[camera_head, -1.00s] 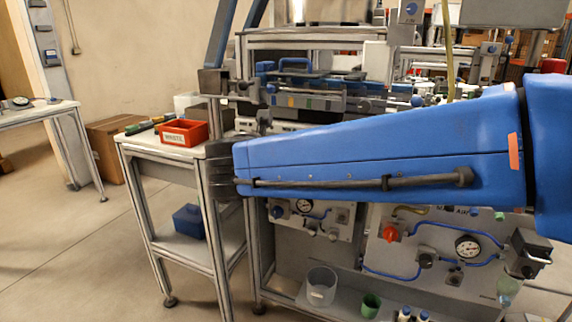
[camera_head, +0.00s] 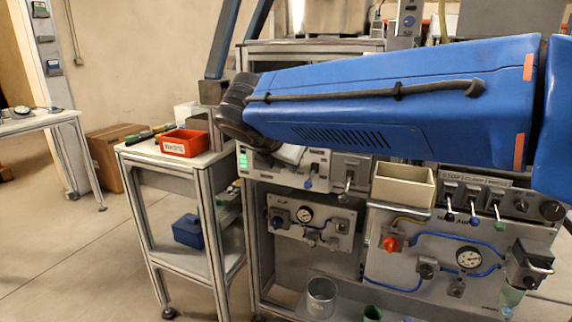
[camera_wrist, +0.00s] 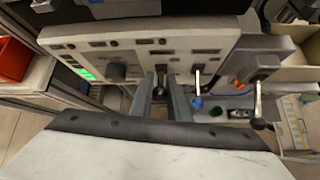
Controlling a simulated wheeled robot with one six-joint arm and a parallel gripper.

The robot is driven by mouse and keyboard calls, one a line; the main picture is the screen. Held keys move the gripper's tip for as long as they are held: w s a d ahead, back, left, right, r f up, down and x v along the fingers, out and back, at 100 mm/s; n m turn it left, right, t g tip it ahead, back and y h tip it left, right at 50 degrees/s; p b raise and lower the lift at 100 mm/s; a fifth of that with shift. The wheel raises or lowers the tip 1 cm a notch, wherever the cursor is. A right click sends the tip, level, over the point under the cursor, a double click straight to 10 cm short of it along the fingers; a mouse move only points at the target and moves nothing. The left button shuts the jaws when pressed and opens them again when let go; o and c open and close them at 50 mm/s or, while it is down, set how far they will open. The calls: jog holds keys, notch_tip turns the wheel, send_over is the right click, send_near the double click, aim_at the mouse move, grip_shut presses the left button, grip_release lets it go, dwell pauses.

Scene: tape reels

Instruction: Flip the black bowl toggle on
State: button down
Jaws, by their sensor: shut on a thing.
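My gripper (camera_wrist: 162,84) is in the wrist view, its two grey fingers reaching to the pale control panel (camera_wrist: 110,33). The fingers stand on either side of a toggle with a dark tip (camera_wrist: 158,112) and are shut on it; the fingers partly hide its lever. A toggle with a blue tip (camera_wrist: 197,101) is just to the right, and one with a black tip (camera_wrist: 259,123) is farther right. In the head view my blue arm covers the gripper and the dark-tipped toggle; the blue-tipped toggle (camera_head: 308,181) shows below the arm.
A cream bin (camera_head: 404,188) is right of the panel, beside more toggles (camera_head: 473,207). A green indicator (camera_head: 243,160) is lit at the panel's left. A side table holds a red bin (camera_head: 184,143). A gauge panel (camera_head: 311,218) is below.

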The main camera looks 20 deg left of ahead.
jog(key=c, duration=1.8)
grip_release()
jog(key=shift+c, duration=0.2)
jog(key=v, duration=1.7)
jog(key=shift+s+a+r, duration=0.1)
jog(key=shift+s, duration=0.05)
